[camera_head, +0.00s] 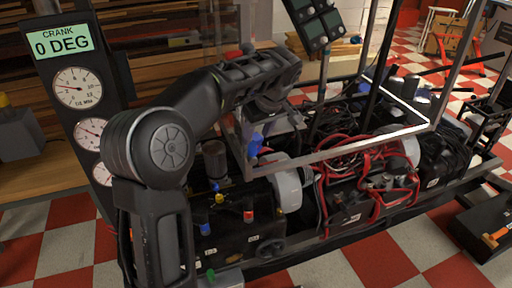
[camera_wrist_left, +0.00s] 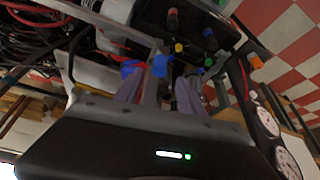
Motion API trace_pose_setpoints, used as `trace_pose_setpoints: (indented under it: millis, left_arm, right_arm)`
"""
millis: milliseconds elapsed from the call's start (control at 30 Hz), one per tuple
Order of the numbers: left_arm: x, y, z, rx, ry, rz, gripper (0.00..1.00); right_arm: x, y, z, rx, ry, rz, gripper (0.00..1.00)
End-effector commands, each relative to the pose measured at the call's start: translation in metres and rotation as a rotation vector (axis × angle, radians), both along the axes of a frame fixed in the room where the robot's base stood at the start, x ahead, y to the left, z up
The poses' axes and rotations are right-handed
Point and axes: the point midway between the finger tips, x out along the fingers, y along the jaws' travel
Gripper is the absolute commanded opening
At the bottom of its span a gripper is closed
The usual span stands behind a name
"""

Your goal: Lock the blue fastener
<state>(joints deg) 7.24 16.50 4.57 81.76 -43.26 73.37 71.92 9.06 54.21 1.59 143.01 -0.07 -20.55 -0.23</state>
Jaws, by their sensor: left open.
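I cannot tell for sure which of these is the task's fastener. My left gripper (camera_head: 275,122) hangs over that frame corner, close to the blue fastener. Its fingers (camera_wrist_left: 158,82) are apart, with nothing clearly held. The wrist hides part of the corner. My right gripper is not in view.
A gauge panel (camera_head: 78,90) reading "CRANK 0 DEG" stands at left. Red hoses (camera_head: 345,160) and black cables crowd the rig inside the frame. Coloured knobs, such as a yellow one (camera_head: 219,199) and a red one (camera_head: 248,216), stick up in front. Upright posts rise behind.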

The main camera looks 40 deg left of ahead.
Motion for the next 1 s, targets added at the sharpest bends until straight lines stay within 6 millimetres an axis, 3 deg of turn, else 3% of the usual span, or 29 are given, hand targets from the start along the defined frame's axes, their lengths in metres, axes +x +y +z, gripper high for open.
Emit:
trace_pose_setpoints:
  millis: [267, 733, 1000]
  left_arm:
    - [0.001, 0.001, -0.005, -0.001, 0.002, -0.003, 0.47]
    - [0.01, 0.022, -0.063, -0.002, 0.003, -0.005, 0.47]
    - [0.012, 0.027, -0.073, -0.002, 0.0, -0.006, 0.47]
  right_arm:
    - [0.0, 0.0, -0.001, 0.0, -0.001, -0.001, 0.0]
    - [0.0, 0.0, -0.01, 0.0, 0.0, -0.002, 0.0]
    - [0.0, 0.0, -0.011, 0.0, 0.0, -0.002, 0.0]
